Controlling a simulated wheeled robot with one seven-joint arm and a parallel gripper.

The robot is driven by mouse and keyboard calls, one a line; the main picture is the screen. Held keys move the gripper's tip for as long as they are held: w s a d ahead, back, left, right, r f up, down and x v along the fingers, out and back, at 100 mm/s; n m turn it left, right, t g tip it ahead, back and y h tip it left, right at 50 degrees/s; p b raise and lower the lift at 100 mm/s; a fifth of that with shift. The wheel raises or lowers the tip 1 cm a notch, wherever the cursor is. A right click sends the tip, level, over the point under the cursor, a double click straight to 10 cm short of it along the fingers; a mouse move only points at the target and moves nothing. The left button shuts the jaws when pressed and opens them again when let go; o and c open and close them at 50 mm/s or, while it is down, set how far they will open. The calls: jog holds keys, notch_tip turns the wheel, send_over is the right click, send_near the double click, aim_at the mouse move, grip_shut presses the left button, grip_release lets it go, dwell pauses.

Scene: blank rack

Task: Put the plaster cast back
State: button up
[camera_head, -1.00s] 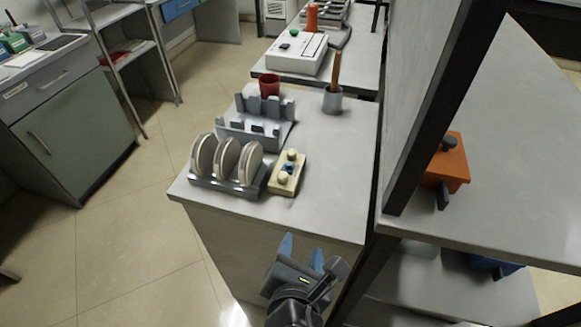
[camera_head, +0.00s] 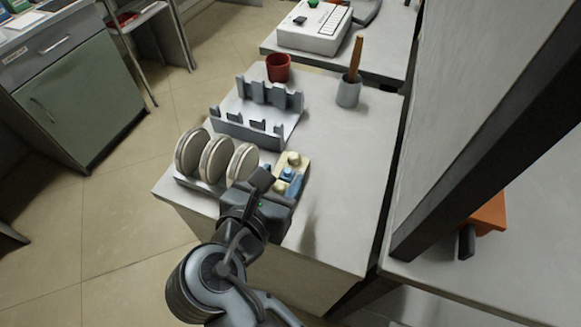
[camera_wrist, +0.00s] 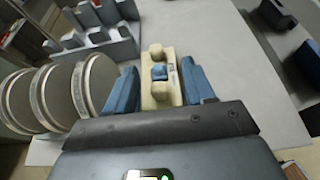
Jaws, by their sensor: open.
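A cream block with rounded knobs and a small blue piece on top, seemingly the plaster cast (camera_head: 293,159), lies on the grey worktop beside a rack of discs. In the wrist view the cream block (camera_wrist: 160,94) lies between the two blue fingers of my open gripper (camera_wrist: 159,68). I cannot tell whether the fingers touch it. In the head view my gripper (camera_head: 280,178) is over the block and hides its near part. Behind is a grey slotted rack (camera_head: 262,128) with upright prongs and no discs in it.
Several round pale discs (camera_head: 216,157) stand upright in a low rack just left of my gripper. A red cup (camera_head: 279,67) and a grey pot with a brown stick (camera_head: 348,93) stand farther back. The worktop's right part is clear; a dark post (camera_head: 475,130) rises beyond it.

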aim_at(292, 158)
jog(key=x, duration=0.7)
jog(key=shift+w+a+f, duration=0.2)
jog(key=shift+w+a, duration=0.1)
grip_shut()
